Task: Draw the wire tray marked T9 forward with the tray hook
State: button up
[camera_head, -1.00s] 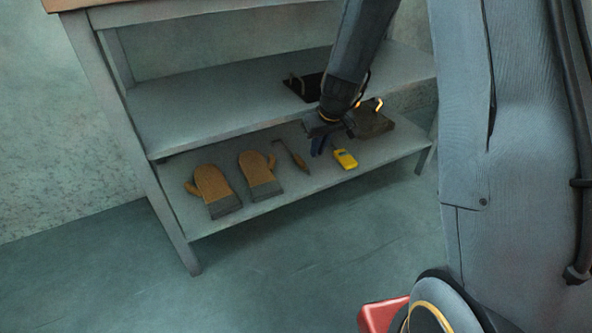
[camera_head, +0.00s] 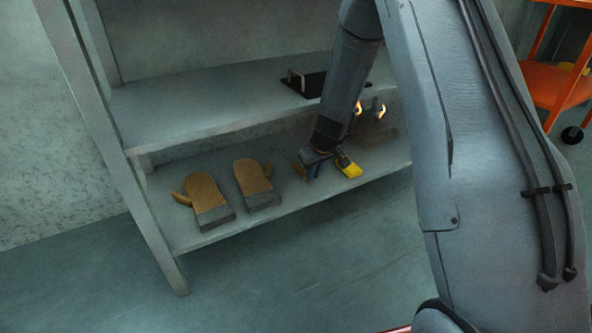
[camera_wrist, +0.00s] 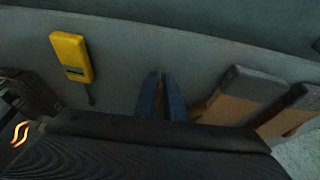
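The tray hook shows only as a short brown piece, apparently its handle (camera_head: 301,171), on the lower shelf. My gripper (camera_head: 314,172) is low over the shelf beside this piece and hides the rest. No wire tray and no T9 mark is in view.
Two brown mittens (camera_head: 207,194) (camera_head: 255,180) lie left of my gripper on the lower shelf (camera_head: 190,238). A yellow device (camera_head: 348,168) lies close on its right. A black object with a handle (camera_head: 303,84) is on the upper shelf. An orange cart (camera_head: 555,85) stands at the far right.

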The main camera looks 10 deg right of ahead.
aim_at(311, 186)
jog(key=b+x, duration=0.2)
jog(key=x, duration=0.2)
jog(key=shift+w+f, duration=0.1)
grip_shut()
jog(key=shift+r, duration=0.3)
